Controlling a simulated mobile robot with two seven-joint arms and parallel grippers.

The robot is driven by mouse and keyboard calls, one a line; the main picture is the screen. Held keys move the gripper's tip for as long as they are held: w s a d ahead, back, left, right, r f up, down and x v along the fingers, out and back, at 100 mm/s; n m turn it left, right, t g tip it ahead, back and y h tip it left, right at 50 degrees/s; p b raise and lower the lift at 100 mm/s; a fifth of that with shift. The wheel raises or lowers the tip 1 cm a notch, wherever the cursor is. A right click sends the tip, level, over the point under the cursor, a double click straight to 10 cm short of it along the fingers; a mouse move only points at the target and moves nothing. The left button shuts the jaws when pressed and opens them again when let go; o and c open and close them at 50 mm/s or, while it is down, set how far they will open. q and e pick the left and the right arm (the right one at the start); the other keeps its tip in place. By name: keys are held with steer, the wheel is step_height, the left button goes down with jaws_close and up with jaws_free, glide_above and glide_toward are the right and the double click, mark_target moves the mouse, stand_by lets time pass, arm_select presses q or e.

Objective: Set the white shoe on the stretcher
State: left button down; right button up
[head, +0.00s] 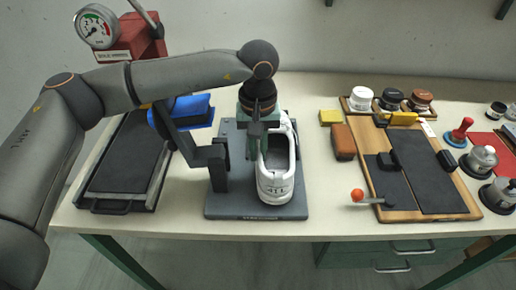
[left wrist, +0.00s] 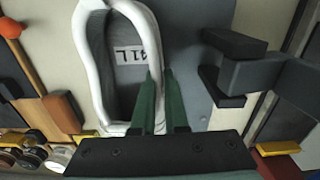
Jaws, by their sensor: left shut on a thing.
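The white shoe (head: 276,188) is upright over the grey base plate of the stretcher (head: 228,207), its heel toward the front edge of the table. The dark upright and block of the stretcher (head: 216,165) stand just left of the shoe. My left gripper (head: 256,150) comes down from above and is shut on the shoe's left collar rim. In the left wrist view, the green fingers (left wrist: 160,88) pinch the white rim of the shoe (left wrist: 92,62), and a size label shows inside. I cannot tell whether the sole touches the plate.
A red press with a gauge (head: 97,27) and a dark tray (head: 125,165) are at left, with a blue pad (head: 190,110) beside them. A wooden board with dark mats (head: 425,170), an orange-knobbed lever (head: 358,195), brushes and polish jars occupy the right.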

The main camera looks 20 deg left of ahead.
arm_select(q)
steer(key=shift+f+b, duration=0.45)
steer(key=c, duration=0.9)
jaws_free()
steer(key=shift+o, duration=0.2)
step_height(320, 180, up, 13)
steer(key=shift+f, duration=0.2)
